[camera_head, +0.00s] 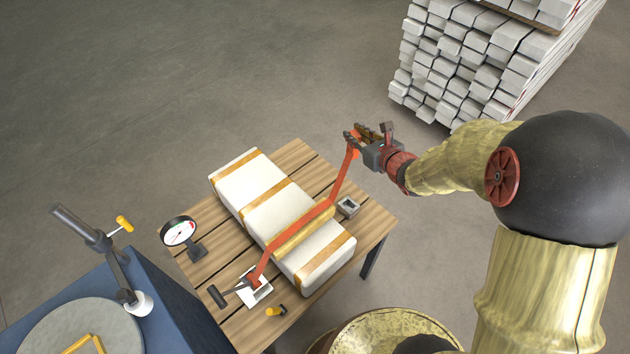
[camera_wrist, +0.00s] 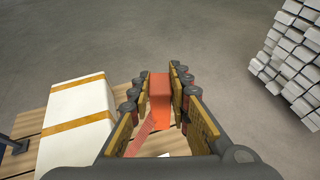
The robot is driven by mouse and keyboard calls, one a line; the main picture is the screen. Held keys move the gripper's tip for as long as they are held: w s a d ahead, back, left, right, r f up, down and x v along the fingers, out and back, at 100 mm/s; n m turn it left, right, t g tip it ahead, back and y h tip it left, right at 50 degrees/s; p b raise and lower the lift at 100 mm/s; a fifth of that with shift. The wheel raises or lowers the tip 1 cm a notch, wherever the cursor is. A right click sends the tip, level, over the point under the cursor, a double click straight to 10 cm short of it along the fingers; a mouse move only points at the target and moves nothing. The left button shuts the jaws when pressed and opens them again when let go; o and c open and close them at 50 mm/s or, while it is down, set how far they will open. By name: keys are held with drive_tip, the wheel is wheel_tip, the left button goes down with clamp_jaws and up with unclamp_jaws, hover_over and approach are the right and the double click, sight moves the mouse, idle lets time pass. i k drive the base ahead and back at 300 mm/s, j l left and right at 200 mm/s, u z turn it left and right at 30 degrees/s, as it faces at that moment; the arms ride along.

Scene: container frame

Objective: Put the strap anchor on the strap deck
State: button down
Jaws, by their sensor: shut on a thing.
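My gripper (camera_head: 357,138) is shut on an orange block, which I take for the strap anchor (camera_wrist: 160,90). It is held in the air beyond the back right edge of the table. An orange strap (camera_head: 342,180) runs from it, slanting down and across a long white box with tan bands (camera_head: 248,190), to a ratchet piece on a white plate (camera_head: 262,292) at the front. The slatted wooden table (camera_head: 298,155) may be the strap deck; I cannot tell for sure. A small grey square fitting (camera_head: 348,205) sits on it, right of the box.
A round dial gauge (camera_head: 180,234) stands at the table's left. A dark cylinder (camera_head: 217,296) and a yellow-handled piece (camera_head: 275,310) lie at the front. A blue bench (camera_head: 165,310) is at the lower left. Stacked white bars (camera_head: 470,60) stand behind. The floor between is clear.

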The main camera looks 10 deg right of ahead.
sight(232, 251)
drive_tip(key=k+j, duration=0.15)
drive_tip(key=j, duration=0.25)
drive_tip(key=k+j, duration=0.15)
drive_tip(key=j, duration=0.25)
drive_tip(key=k+j, duration=0.15)
drive_tip(key=j, duration=0.25)
drive_tip(key=k+j, duration=0.15)
drive_tip(key=j, duration=0.25)
drive_tip(key=k+j, duration=0.15)
drive_tip(key=j, duration=0.25)
drive_tip(key=u, duration=0.05)
